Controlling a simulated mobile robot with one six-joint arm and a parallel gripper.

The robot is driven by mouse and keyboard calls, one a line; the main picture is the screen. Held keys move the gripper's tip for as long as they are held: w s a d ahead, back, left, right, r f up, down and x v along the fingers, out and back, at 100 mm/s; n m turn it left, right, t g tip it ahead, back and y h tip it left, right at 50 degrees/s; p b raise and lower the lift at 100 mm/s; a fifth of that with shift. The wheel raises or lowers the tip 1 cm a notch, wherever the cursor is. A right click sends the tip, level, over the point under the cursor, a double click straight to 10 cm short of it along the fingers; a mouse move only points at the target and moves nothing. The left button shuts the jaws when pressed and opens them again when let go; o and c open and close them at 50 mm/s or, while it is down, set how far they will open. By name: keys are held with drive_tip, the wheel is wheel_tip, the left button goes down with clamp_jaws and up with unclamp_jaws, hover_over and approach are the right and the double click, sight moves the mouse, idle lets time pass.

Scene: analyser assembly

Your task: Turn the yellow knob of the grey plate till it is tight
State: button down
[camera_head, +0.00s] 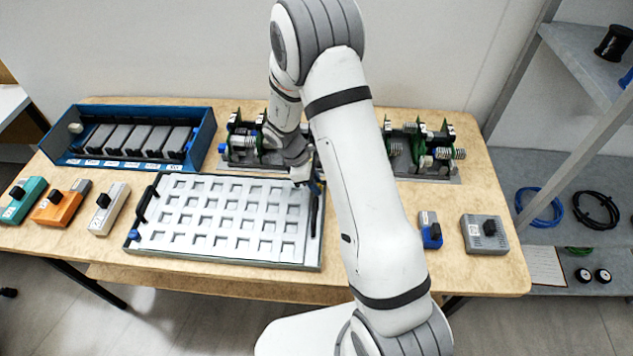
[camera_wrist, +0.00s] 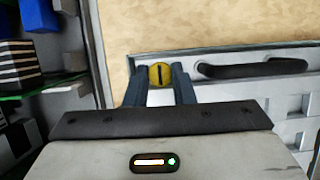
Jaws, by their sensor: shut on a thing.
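The grey plate (camera_head: 217,257) lies flat on the wooden table, with rows of square pockets and a black handle at each short side. In the wrist view the plate (camera_wrist: 225,62) shows with one black handle (camera_wrist: 253,69) to the right of my gripper. The yellow knob (camera_wrist: 160,75) sits at the plate's corner, with a dark slot across its face. My gripper (camera_wrist: 160,80) is shut on the knob, one finger on each side of it. In the head view my gripper (camera_head: 312,182) is at the plate's far right corner, and the knob is hidden there.
A blue tray (camera_head: 62,150) with several dark modules stands at the back left. Green-board assemblies (camera_head: 437,150) stand along the back, close behind my gripper. Teal, orange and beige blocks (camera_head: 108,210) lie at left. A blue block (camera_head: 430,230) and a grey box (camera_head: 484,234) lie at right.

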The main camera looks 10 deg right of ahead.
drive_tip(key=c, duration=1.2)
unclamp_jaws()
drive_tip(key=shift+r, duration=0.1)
drive_tip(key=s+v, duration=0.1)
drive_tip(key=v, duration=0.6)
drive_tip(key=shift+w+r+b, duration=0.4)
drive_tip(key=shift+w, duration=0.15)
drive_tip(key=shift+a, duration=0.1)
